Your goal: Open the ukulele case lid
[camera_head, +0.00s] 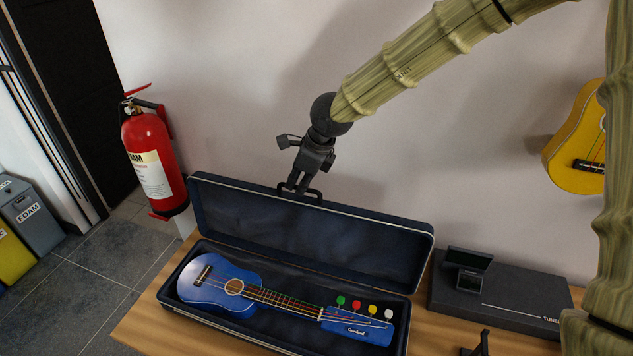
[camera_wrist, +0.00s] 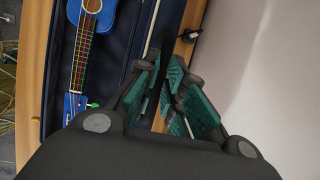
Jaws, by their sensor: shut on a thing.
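The dark blue ukulele case stands on a wooden table in the head view, its lid (camera_head: 310,231) raised at a steep angle at the back. A blue ukulele (camera_head: 235,287) with coloured tuning pegs lies in the case's lower half (camera_head: 240,338); it also shows in the wrist view (camera_wrist: 88,43). My gripper (camera_head: 299,188) is at the lid's upper edge, shut on the black lid handle (camera_head: 314,193). In the wrist view, the green-padded fingers (camera_wrist: 169,98) are close together, with the lid's edge between or just beyond them; the handle is hard to make out there.
A black tuner box (camera_head: 500,305) sits on the table (camera_head: 140,326) right of the case. A red fire extinguisher (camera_head: 150,165) is at the left by the wall. A yellow ukulele (camera_head: 576,150) hangs on the wall at the right. Labelled bins (camera_head: 32,215) stand at the far left.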

